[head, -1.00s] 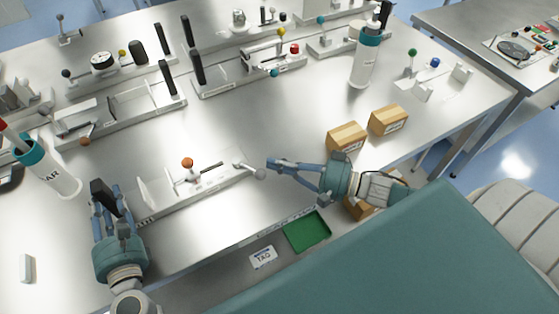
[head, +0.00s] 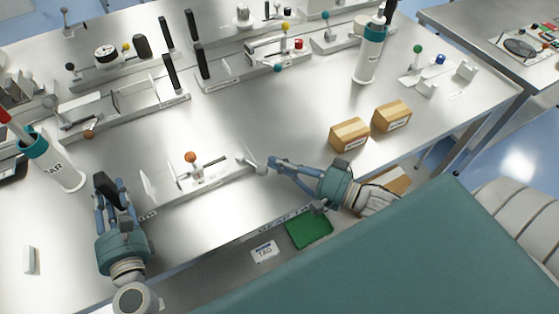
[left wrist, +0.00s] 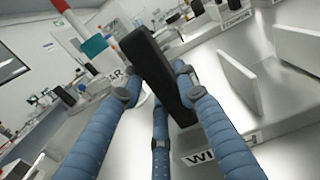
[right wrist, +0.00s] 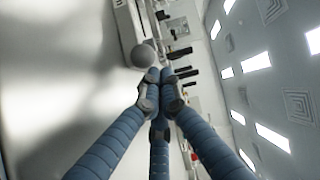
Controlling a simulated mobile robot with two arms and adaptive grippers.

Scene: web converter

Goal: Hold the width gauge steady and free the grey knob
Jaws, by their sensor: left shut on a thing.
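The width gauge (head: 205,183) is a long pale metal fixture at the front of the table, with an orange ball and upright plates. Its black handle (left wrist: 158,75) stands at its left end. My left gripper (head: 108,190) is shut around this handle, with fingers on both sides. The grey knob (head: 261,169) sits at the gauge's right end. My right gripper (head: 271,166) is beside the knob, to its right. In the right wrist view the knob (right wrist: 143,55) lies just beyond the fingertips, which are close together with nothing between them.
Similar fixtures (head: 130,105) stand behind the gauge. A white bottle with a teal band (head: 55,170) is at left, another (head: 368,60) at back right. Two cardboard boxes (head: 349,135) (head: 391,116) stand right. A green tray (head: 309,232) is below the front edge. The table's middle is clear.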

